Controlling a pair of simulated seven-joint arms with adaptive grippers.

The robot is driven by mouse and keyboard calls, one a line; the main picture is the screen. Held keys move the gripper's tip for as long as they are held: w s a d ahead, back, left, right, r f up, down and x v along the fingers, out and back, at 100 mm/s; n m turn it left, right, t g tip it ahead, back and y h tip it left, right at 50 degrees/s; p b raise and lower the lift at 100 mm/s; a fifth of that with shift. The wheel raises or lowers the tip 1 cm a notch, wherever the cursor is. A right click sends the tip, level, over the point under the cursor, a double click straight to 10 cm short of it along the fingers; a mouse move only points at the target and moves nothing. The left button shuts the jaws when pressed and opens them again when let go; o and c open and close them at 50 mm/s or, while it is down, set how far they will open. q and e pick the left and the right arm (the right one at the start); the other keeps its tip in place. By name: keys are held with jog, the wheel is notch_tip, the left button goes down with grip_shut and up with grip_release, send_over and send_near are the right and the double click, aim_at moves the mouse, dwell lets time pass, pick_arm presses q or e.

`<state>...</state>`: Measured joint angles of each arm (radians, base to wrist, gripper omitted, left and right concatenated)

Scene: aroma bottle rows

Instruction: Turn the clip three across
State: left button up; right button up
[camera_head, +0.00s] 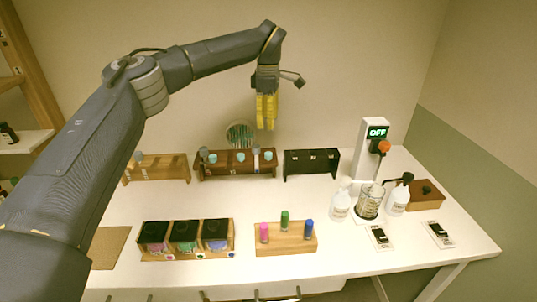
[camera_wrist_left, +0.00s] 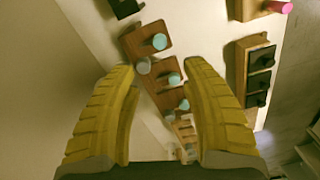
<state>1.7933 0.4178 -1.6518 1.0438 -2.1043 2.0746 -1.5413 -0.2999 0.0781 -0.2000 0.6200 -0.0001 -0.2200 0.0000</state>
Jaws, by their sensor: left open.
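My left gripper (camera_head: 267,112), with yellow ribbed fingers, hangs pointing down above the back of the table, higher than the racks. In the left wrist view its fingers (camera_wrist_left: 160,115) are spread with nothing held between them. A dark brown rack (camera_head: 237,176) stands below, with several teal-capped bottles (camera_head: 240,157). Grey round-headed clips stand at it, one at the left end (camera_head: 203,154) and one right of centre (camera_head: 256,152). In the left wrist view a grey clip (camera_wrist_left: 143,66) shows beside a teal cap (camera_wrist_left: 160,41). The clips' exact turn is too small to tell. My right gripper is out of view.
A lighter rack (camera_head: 157,170) with a grey clip (camera_head: 139,158) is at the left, a black rack (camera_head: 311,163) at the right. Nearer stand a black-bin box (camera_head: 186,256) and a peg block (camera_head: 286,241). Bottles and an "OFF" device (camera_head: 373,150) stand right. The table's middle is clear.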

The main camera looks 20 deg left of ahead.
aim_at(268, 153)
pick_arm(q)
notch_tip(268, 153, down, 13)
jog(key=shift+r, duration=0.1)
dwell(0.4)
grip_shut()
dwell(0.4)
